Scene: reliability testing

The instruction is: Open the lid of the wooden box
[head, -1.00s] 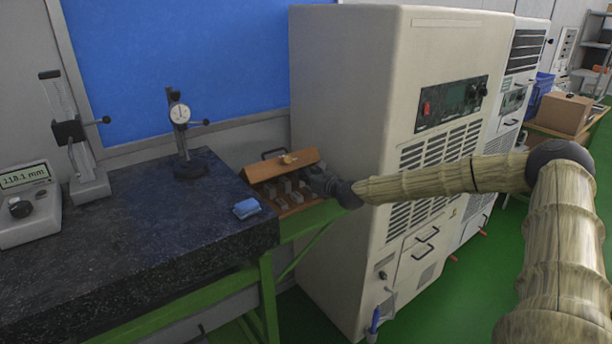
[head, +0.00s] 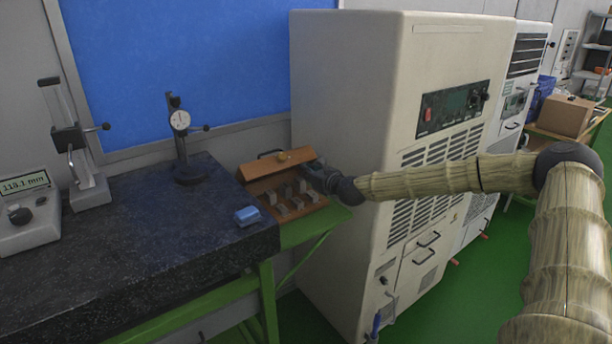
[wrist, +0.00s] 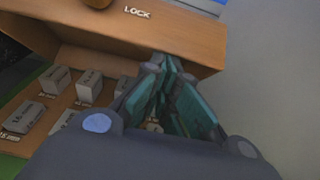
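The wooden box (head: 300,210) sits on a green-framed stand beside the dark granite table in the head view. Its orange-brown lid (head: 268,182) is raised and tilted, with a rounded knob (head: 282,157) on it. Several grey blocks show inside. In the wrist view the lid (wrist: 130,35) spans the top and bears the word "LOCK"; labelled blocks (wrist: 90,88) sit below it. My gripper (wrist: 168,68) is at the right end of the box, its fingertips close under or against the lid's lower edge. The teal-padded fingers look closed together with nothing seen between them; exact contact is hidden.
A tall beige cabinet (head: 350,90) stands right beside the box and my gripper. The middle of the table is clear.

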